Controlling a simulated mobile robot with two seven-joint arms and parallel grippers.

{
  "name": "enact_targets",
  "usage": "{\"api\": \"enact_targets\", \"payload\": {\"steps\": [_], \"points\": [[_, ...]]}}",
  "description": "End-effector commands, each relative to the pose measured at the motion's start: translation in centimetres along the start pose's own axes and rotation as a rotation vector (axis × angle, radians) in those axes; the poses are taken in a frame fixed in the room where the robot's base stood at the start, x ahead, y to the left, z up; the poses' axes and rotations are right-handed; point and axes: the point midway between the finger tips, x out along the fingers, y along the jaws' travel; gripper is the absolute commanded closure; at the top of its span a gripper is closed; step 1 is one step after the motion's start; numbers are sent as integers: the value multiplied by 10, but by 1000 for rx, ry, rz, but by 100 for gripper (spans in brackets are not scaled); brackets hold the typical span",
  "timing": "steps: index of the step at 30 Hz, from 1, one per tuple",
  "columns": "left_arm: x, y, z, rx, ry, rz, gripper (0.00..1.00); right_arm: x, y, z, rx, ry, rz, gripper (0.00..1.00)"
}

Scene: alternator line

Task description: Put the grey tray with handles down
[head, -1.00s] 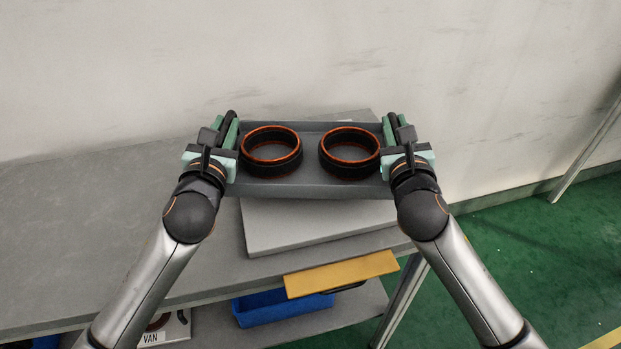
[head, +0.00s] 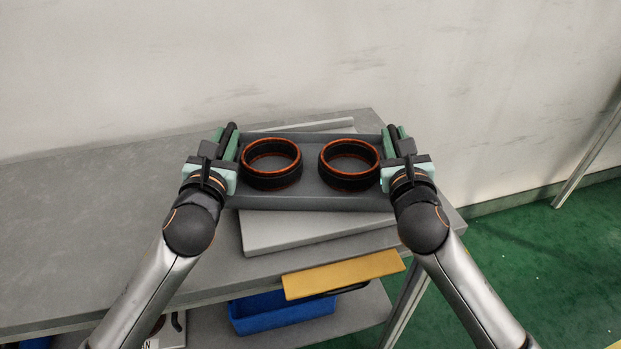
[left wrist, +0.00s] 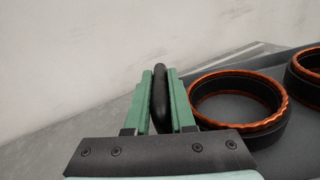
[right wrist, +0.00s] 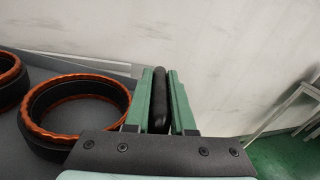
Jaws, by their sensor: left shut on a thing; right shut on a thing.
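The grey tray with handles (head: 310,201) is held level between my two grippers, over a light grey board on the bench. Two black rings with orange rims, a left one (head: 271,181) and a right one (head: 348,181), lie in it side by side. My left gripper (head: 226,143) is shut on the tray's left black handle, which shows between the green fingers in the left wrist view (left wrist: 160,100). My right gripper (head: 396,142) is shut on the right black handle, also seen in the right wrist view (right wrist: 159,100). I cannot tell whether the tray touches the board.
The light grey board (head: 300,233) lies at an angle on the grey bench (head: 90,220). A yellow panel (head: 343,274) juts from the bench's front edge, above a blue bin (head: 280,312) on the lower shelf. The wall stands behind. The bench's left side is clear.

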Motion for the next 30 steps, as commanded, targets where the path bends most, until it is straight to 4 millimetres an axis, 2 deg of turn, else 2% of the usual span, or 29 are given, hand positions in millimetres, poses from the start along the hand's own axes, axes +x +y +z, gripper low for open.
{"api": "enact_targets", "payload": {"steps": [1,9,17,20,23,30], "points": [[0,0,-2,0,0,0,77,0,0,-2,0,0,-1,77],[0,0,-1,0,0,0,48,0,0,-1,0,0,-1,48],[-1,0,-1,0,0,0,48,0,0,-1,0,0,0,48],[-7,0,-1,2,1,0,48,0,0,-1,0,0,0,48],[-19,0,-1,1,0,-1,48,0,0,-1,0,0,0,48],[-66,0,-1,2,0,-2,48,0,0,-1,0,0,0,48]]}}
